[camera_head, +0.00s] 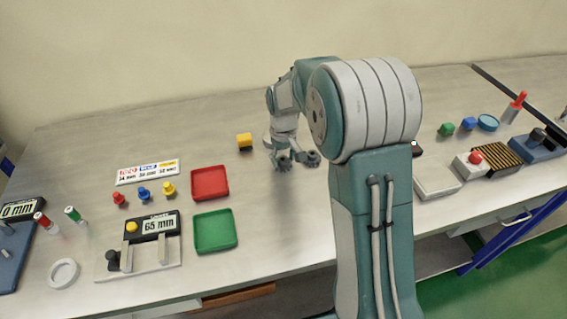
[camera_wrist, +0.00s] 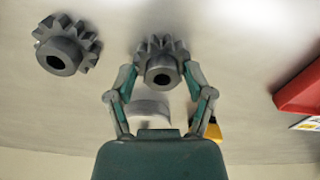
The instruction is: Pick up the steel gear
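Two dark grey steel gears with central bores show in the wrist view. One gear (camera_wrist: 160,62) is between the fingertips of my gripper (camera_wrist: 160,75); the other gear (camera_wrist: 66,47) lies apart to the left. My gripper's fingers are spread, one on each side of the middle gear. The fingertips are very close to its teeth; I cannot tell whether they touch. In the head view my gripper (camera_head: 291,151) is low over the table, and the gears (camera_head: 313,158) are small and partly blended with the fingers.
A pale round piece (camera_wrist: 152,107) and a yellow block (camera_head: 244,141) are near my gripper. A red tray (camera_head: 210,196) and a green tray (camera_head: 215,247) stand to the left in the head view. My arm hides part of the table.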

